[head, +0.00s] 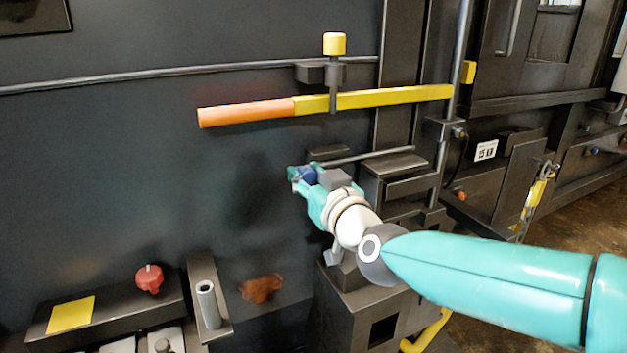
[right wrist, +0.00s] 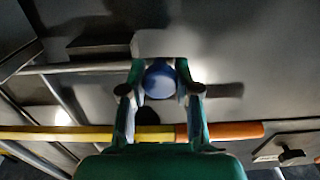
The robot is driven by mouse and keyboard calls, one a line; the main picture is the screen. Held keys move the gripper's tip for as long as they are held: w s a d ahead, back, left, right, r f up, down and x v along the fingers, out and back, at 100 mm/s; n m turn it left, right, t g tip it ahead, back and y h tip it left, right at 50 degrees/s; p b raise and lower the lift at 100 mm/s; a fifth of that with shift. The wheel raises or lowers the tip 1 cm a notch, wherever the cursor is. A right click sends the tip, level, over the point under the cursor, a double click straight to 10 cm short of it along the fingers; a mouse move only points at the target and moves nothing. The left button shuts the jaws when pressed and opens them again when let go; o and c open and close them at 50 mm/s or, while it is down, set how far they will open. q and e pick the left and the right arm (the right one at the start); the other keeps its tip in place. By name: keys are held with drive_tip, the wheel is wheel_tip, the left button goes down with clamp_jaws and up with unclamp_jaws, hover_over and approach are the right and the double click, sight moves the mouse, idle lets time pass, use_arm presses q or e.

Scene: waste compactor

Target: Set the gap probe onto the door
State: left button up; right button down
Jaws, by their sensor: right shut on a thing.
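My right gripper (head: 303,178) is shut on a small blue rounded thing (head: 308,174), which I take to be the gap probe. In the right wrist view, the blue probe (right wrist: 160,80) sits between the two fingertips of the gripper (right wrist: 160,85), and its far side is hidden. The large dark panel (head: 130,170), which looks like the door, is right behind the gripper. The right wrist view also shows the dark panel (right wrist: 235,60) beyond the probe. I cannot tell whether the probe touches it. My left gripper is not in view.
A yellow bar with an orange end (head: 245,111) crosses above the gripper, with a yellow-capped post (head: 334,44) at it. A grey rod (head: 375,155) and dark blocks (head: 398,166) are close on the right. A red knob (head: 149,279) is lower left.

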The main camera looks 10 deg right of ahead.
drive_tip(key=shift+d, duration=0.2)
drive_tip(key=c, duration=0.8)
unclamp_jaws()
drive_tip(key=shift+w+d, duration=0.1)
drive_tip(key=shift+d, duration=0.05)
drive_tip(key=s, duration=0.4)
drive_tip(key=s+d, duration=0.1)
drive_tip(key=s, duration=0.3)
drive_tip(key=s+d, duration=0.1)
drive_tip(key=s, duration=0.3)
drive_tip(key=shift+w, duration=0.1)
